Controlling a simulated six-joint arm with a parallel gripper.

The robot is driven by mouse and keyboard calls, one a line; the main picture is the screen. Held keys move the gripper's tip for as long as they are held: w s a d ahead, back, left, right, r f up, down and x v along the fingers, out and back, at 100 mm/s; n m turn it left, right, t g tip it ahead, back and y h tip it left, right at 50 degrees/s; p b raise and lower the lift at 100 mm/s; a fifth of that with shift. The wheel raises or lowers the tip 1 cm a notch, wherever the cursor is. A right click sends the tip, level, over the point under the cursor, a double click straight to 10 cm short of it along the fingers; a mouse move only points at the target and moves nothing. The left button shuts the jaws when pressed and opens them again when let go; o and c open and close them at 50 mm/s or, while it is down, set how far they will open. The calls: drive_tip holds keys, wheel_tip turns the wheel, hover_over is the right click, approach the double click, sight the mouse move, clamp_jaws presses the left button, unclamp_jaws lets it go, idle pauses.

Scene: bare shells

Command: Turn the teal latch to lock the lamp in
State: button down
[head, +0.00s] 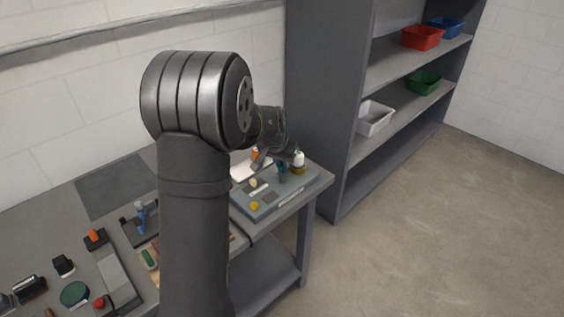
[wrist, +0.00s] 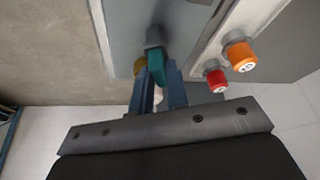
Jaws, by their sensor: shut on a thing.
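In the wrist view the teal latch (wrist: 157,65) sits between the two blue fingertips of my gripper (wrist: 158,78), which is shut on it. A grey post (wrist: 154,36) adjoins the latch on a grey panel. In the head view my gripper (head: 281,165) is low over the grey board (head: 247,209) at the table's right end, partly hidden by my arm. A small white piece (head: 298,158), possibly the lamp, stands beside it on a yellowish base (head: 299,170). I cannot tell the latch's exact angle.
In the wrist view an orange-capped cylinder (wrist: 240,54) and a red-capped one (wrist: 215,79) stand right of the fingers. A yellow round part (wrist: 139,66) lies just left of the latch. A tall grey shelf (head: 325,110) stands behind the table, with bins on it.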

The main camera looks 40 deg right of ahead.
drive_tip(key=m+g, duration=0.1)
drive_tip(key=m, duration=0.3)
drive_tip(key=shift+w+m+g+h, duration=0.1)
drive_tip(key=shift+m+g+h, duration=0.2)
drive_tip(key=shift+m+g, duration=0.1)
idle(0.4)
drive_tip(key=c, duration=1.4)
unclamp_jaws()
drive_tip(key=shift+a+r, duration=0.1)
drive_tip(key=v, duration=1.7)
drive_tip(key=shift+r, duration=0.2)
